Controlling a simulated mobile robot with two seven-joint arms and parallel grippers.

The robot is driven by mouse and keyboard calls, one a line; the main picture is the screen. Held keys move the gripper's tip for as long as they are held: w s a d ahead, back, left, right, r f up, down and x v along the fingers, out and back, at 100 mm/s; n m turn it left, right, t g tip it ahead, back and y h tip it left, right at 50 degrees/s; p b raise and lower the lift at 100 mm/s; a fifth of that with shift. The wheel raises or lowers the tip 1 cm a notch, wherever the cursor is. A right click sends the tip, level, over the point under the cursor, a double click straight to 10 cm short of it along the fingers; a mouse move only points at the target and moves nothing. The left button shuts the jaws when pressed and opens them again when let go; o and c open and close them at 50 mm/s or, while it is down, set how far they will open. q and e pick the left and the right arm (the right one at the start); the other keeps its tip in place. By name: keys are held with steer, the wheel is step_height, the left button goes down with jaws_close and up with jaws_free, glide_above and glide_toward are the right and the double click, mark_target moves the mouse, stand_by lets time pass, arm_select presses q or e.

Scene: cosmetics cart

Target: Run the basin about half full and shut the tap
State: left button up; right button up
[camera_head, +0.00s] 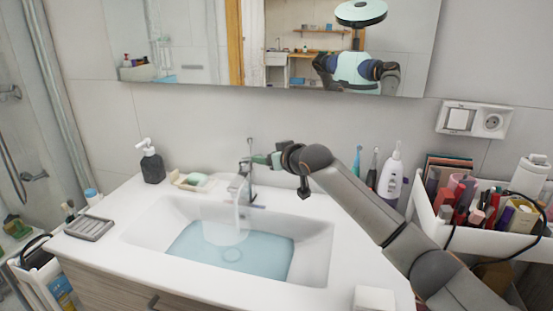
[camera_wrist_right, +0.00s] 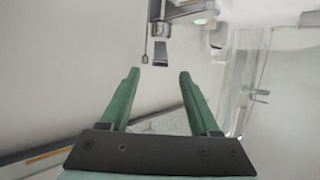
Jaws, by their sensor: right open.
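The white basin (camera_head: 316,262) holds a pool of blue water (camera_head: 262,252) over its floor, with bare wall above the waterline. The chrome tap (camera_head: 247,180) stands at the basin's back edge. A pale, see-through stream (camera_head: 226,218) runs from its spout into the pool. My right gripper (camera_head: 258,159) is beside the tap's upper part, coming from the right. In the right wrist view its green fingers (camera_wrist_right: 160,75) are apart with nothing between them, and metal tap parts (camera_wrist_right: 161,45) show just beyond the tips. I cannot tell whether they touch. My left gripper is not in view.
A dark soap bottle (camera_head: 152,166) and a soap dish (camera_head: 188,181) stand left of the tap. A grey ribbed tray (camera_head: 89,228) lies at the left edge. Toothbrushes and a white bottle (camera_head: 391,177) stand behind my right arm. A full cosmetics cart (camera_head: 500,240) is at the right.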

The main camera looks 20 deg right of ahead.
steer(key=shift+v, duration=2.35)
steer(key=shift+s+f, duration=0.1)
